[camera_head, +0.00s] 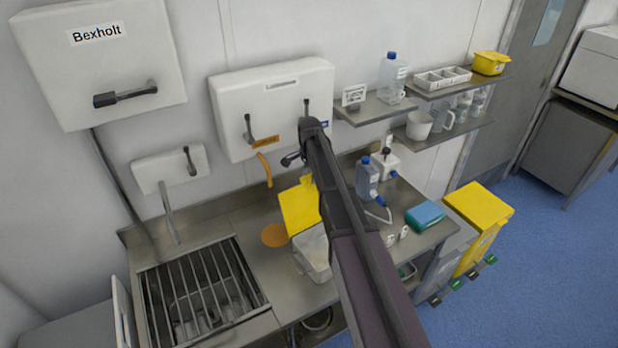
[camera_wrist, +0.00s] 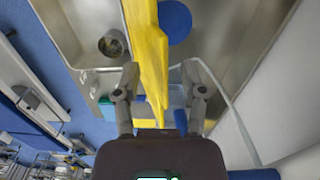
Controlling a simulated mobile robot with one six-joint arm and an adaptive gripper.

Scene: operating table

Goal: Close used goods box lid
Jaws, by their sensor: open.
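The used goods box (camera_head: 313,252) is a pale, open-topped box on the steel counter. Its yellow lid (camera_head: 297,208) stands raised, tilted up at the box's back edge. My arm crosses in front of the lid's and box's right side and hides part of them. My gripper is hidden in the head view. In the wrist view my gripper (camera_wrist: 160,78) is open, with one finger on each side of the yellow lid (camera_wrist: 148,50), which is seen nearly edge-on. I cannot tell whether a finger touches it.
A sink with a grid (camera_head: 203,290) lies left of the box. An orange disc (camera_head: 275,235) lies beside the box. A blue-capped bottle (camera_head: 367,178) and a teal pack (camera_head: 425,215) stand on the right. A yellow bin (camera_head: 478,215) stands beyond the counter. Wall shelves hang above.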

